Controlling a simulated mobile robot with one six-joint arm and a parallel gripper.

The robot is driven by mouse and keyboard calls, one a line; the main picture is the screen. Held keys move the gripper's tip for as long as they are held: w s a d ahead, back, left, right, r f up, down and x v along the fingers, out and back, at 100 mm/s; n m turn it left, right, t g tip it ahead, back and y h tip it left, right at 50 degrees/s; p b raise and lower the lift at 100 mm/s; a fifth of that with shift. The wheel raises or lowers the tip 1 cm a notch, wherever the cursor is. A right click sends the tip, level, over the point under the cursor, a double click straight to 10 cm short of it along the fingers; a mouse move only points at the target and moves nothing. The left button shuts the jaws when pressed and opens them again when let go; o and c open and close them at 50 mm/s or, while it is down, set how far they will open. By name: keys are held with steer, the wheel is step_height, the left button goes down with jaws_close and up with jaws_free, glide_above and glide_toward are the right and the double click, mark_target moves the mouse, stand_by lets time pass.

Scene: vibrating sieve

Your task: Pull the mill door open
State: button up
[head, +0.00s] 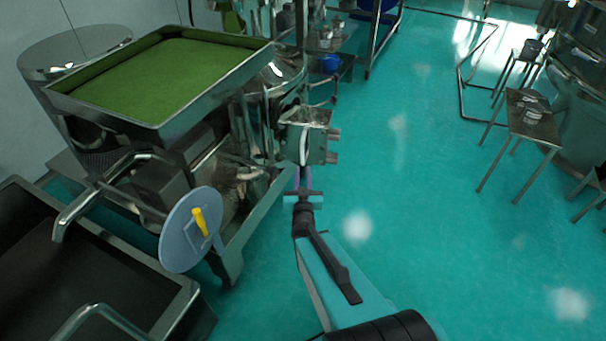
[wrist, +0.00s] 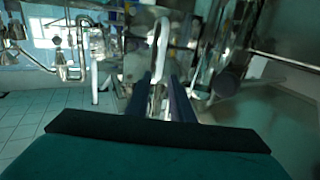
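The mill door appears to be the front of a small metal box (head: 318,152) on the side of the machine in the head view. It carries a pale, upright curved handle (head: 303,146). My gripper (head: 303,176) is just below and in front of this handle. In the wrist view the handle (wrist: 161,42) rises beyond and between the two dark fingers of my gripper (wrist: 160,85). The fingers are apart, with visible gaps beside the handle; I cannot tell whether its lower end is between them. The door looks closed, but its edges are unclear.
A sieve tray (head: 66,97) of green powder sits on the machine at left. Below it are a round grey disc (head: 178,240) with a yellow handle and a dark metal bin (head: 178,318). Clear teal floor (head: 420,200) lies to the right, with small metal tables (head: 530,125) beyond.

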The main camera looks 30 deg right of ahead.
steer(key=shift+f, duration=0.1)
jaws_close()
steer(key=s+a+f+n+g+y, duration=0.2)
steer(key=s+a+f+g+y, duration=0.2)
steer(key=a+f, duration=0.55)
steer(key=s+a+f+n+g+y, duration=0.2)
steer(key=s+a+f+g+y, duration=0.3)
steer(key=f, duration=0.8)
steer(key=s+a+f+n+g, duration=0.1)
steer(key=s+a+f+g, duration=0.2)
steer(key=s, duration=0.4)
steer(key=s+a+f+g, duration=0.3)
steer(key=s+f, duration=0.1)
steer(key=s, duration=0.2)
steer(key=s+a+r+g, duration=0.1)
steer(key=s+g, duration=0.5)
steer(key=s, duration=0.9)
steer(key=shift+s+r+n+h, duration=0.2)
steer(key=shift+n+h, duration=0.1)
